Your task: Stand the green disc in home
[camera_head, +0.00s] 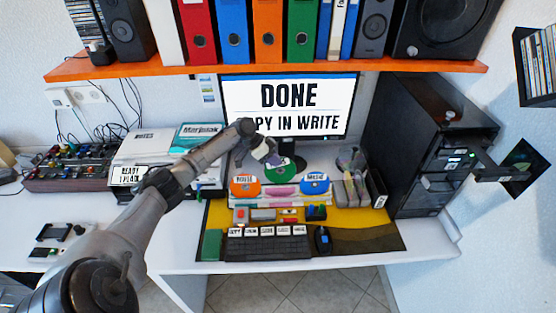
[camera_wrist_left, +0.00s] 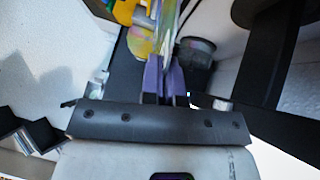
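The green disc (camera_head: 281,171) is upright above the desk, in front of the monitor, between an orange disc (camera_head: 245,187) and a blue disc (camera_head: 315,184). My left gripper (camera_head: 270,159) is at its upper edge. In the left wrist view, the purple fingers (camera_wrist_left: 165,88) are closed on a thin disc (camera_wrist_left: 170,35) seen edge-on. The white rack (camera_head: 280,198) is just below the disc. Whether the disc touches it is unclear. The small labels on the orange and blue discs are hard to read, and I cannot make out a home label. My right gripper is out of view.
A keyboard (camera_head: 266,248) and mouse (camera_head: 322,240) lie in front of the rack. A grey holder (camera_head: 352,185) stands to its right, a black computer tower (camera_head: 425,145) beyond. The monitor (camera_head: 290,105) is behind; an orange shelf (camera_head: 270,69) hangs above.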

